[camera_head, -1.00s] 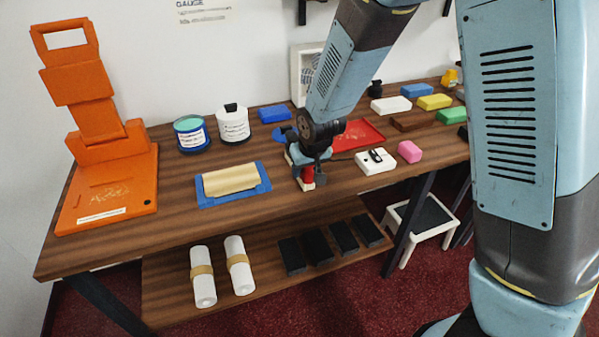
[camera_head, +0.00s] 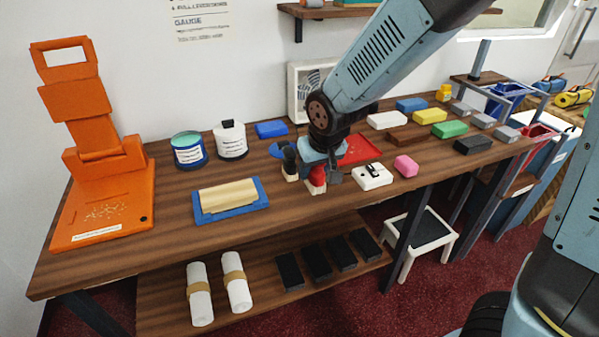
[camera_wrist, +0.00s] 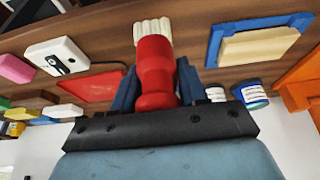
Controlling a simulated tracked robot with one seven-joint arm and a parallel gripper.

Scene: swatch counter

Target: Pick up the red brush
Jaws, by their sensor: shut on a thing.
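The red brush (camera_wrist: 155,70) stands between the two blue fingers of my gripper (camera_wrist: 157,88) in the wrist view, with its pale bristles (camera_wrist: 153,30) pointing away from the palm. The fingers are shut on its red handle. In the head view the red brush (camera_head: 317,178) shows below my gripper (camera_head: 320,168), roughly upright with bristles down, at the front part of the counter. My gripper hides its upper part. I cannot tell whether the bristles touch the counter.
A dark upright thing with a pale lower end (camera_head: 290,163) stands close left of my gripper. A red tray (camera_head: 362,150) lies behind, a white box (camera_head: 372,177) to the right. A blue mat (camera_head: 258,205) with a cream block lies left. Bare counter (camera_head: 170,215) separates it from the orange stand (camera_head: 100,215).

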